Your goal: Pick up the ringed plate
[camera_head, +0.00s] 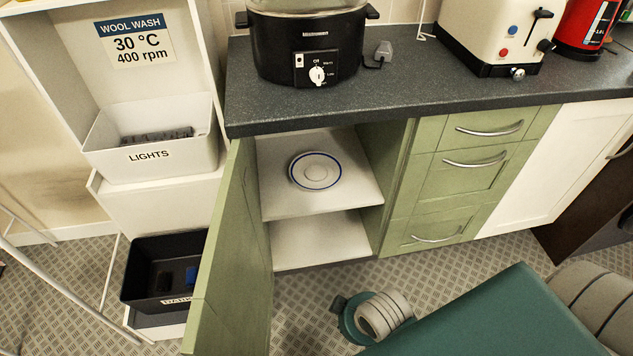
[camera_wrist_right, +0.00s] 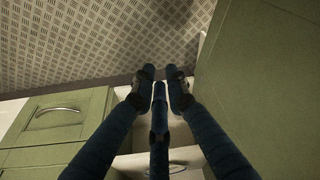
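The ringed plate (camera_head: 315,170) is a small white plate with a blue rim band. It lies flat on the upper white shelf (camera_head: 354,193) of the open green cabinet, under the counter. My right gripper (camera_wrist_right: 160,80) shows in the right wrist view with its dark fingers extended, tips apart and nothing between them. In the head view only parts of my arm show at the lower right, and the right gripper is not seen. My left gripper is in neither view.
The green cabinet door (camera_head: 232,250) stands open at the plate's left. Closed drawers (camera_head: 470,170) are on the right. A slow cooker (camera_head: 306,45) and a toaster (camera_head: 492,35) stand on the dark counter (camera_head: 400,95). The lower shelf (camera_head: 318,240) looks empty.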

